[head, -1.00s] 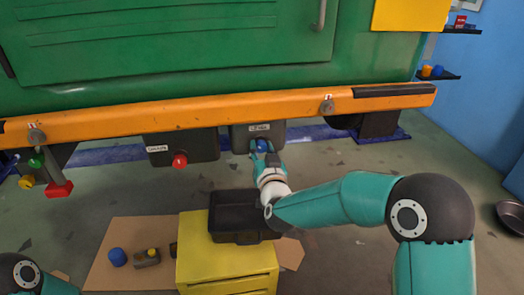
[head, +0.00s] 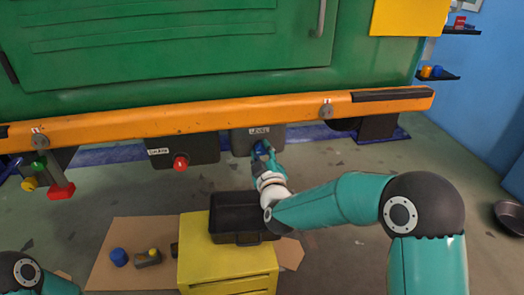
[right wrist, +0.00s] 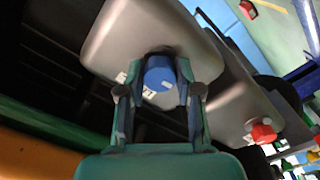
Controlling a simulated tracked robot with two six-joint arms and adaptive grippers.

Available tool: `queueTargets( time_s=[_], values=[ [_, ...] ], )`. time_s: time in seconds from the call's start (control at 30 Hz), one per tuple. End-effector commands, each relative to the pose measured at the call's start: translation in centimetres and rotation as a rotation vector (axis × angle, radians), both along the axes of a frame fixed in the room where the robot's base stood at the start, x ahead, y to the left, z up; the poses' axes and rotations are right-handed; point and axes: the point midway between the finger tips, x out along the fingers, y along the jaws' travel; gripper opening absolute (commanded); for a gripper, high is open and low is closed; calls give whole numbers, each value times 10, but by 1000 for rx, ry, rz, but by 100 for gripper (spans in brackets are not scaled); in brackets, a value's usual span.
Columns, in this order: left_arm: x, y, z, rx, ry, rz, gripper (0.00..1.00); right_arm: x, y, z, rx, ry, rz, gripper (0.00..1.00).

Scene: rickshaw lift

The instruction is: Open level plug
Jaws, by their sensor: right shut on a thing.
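The blue level plug (head: 260,148) sits on the dark box labelled LEVEL (head: 243,142) under the orange beam. It also shows in the right wrist view (right wrist: 160,74), between the two fingers. My right gripper (head: 264,151) is shut on the plug, one finger on each side of it. The plug is still at the face of the box, and the fingers hide part of it in the head view. I do not see my left gripper; only part of my left arm shows at the lower left.
A red plug (head: 180,163) is on the DRAIN box (head: 160,152) to the left. A black tray (head: 214,222) lies on a yellow cabinet (head: 200,270) below my right gripper. A blue cap (head: 118,257) lies on cardboard (head: 105,275). The orange beam (head: 200,113) runs above.

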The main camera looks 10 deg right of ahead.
Motion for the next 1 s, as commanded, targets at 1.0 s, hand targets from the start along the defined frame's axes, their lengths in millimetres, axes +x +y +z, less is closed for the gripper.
queueTargets(
  time_s=[1.0],
  values=[
    [0,0,21,0,0,0,40,-1,2,-5,-762,28,10,0]
  ],
)
